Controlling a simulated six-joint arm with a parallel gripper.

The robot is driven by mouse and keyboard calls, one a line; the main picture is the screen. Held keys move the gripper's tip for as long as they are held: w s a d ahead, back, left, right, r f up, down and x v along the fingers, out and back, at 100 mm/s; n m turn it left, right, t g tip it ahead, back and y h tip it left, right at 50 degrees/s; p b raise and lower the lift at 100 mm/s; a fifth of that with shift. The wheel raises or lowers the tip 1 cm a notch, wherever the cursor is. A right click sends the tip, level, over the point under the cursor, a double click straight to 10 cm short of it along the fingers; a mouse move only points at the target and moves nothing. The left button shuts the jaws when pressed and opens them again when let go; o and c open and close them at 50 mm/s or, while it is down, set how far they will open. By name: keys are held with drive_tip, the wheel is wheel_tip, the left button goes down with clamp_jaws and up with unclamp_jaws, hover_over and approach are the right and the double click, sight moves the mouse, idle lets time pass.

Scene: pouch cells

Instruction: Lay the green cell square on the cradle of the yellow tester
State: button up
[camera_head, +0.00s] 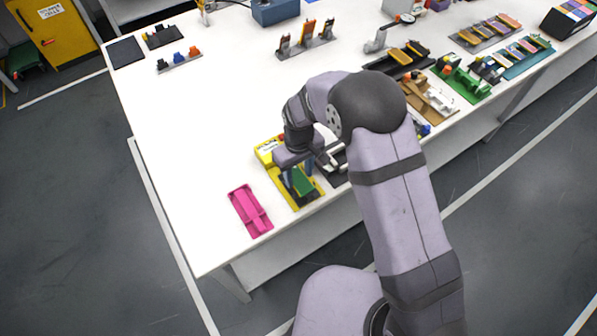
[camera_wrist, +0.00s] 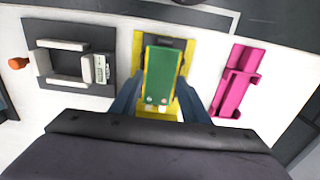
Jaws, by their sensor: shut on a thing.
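The green cell (camera_wrist: 160,75) is a flat rectangle with two small round tabs at its near end in the wrist view. It also shows below my wrist in the head view (camera_head: 302,182). My gripper (camera_wrist: 160,105) is shut on the cell, with one blue-grey finger at each long side. The yellow tester (camera_head: 266,153) lies directly under the cell, and its yellow rim shows around it in the wrist view (camera_wrist: 140,62). A dark part of the cradle (camera_wrist: 172,43) shows past the cell's far end. The cell looks nearly parallel to the tester; I cannot tell whether it touches the cradle.
A pink tray (camera_head: 250,211) lies beside the tester, near the table edge. On the other side is a dark fixture with pale bars (camera_wrist: 72,62). Several other fixtures stand farther along the white table (camera_head: 200,115). The table's left part is mostly clear.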

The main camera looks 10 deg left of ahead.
sight(298, 179)
drive_tip(key=shift+f, duration=0.2)
drive_tip(key=o, duration=1.1)
drive_tip(key=shift+r, duration=0.1)
drive_tip(key=shift+r+p, duration=2.6)
drive_tip(key=shift+r, duration=0.8)
